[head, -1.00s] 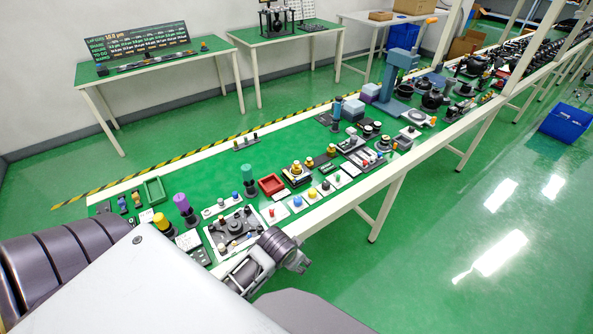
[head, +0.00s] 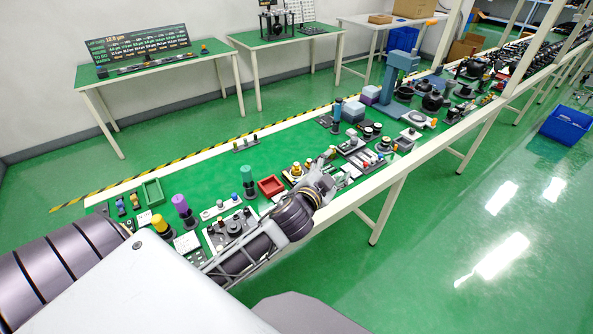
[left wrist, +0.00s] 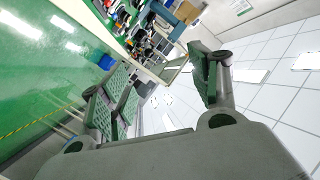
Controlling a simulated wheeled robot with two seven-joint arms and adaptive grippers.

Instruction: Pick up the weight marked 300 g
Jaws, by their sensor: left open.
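No marking of 300 g can be read in either view, so I cannot tell which piece is that weight. Small brass-coloured pieces (head: 297,170) stand on the green bench, just left of my left gripper. My left gripper (head: 325,172) is over the front part of the bench and hides some of the small pieces there. In the left wrist view its two green-padded fingers (left wrist: 163,88) are wide apart with nothing between them. My right gripper does not show.
A red tray (head: 271,186) and a green tray (head: 153,191) lie on the bench. A purple-topped post (head: 180,203) and a green-topped post (head: 247,176) stand near my left forearm. A blue-grey column (head: 394,75) rises farther right.

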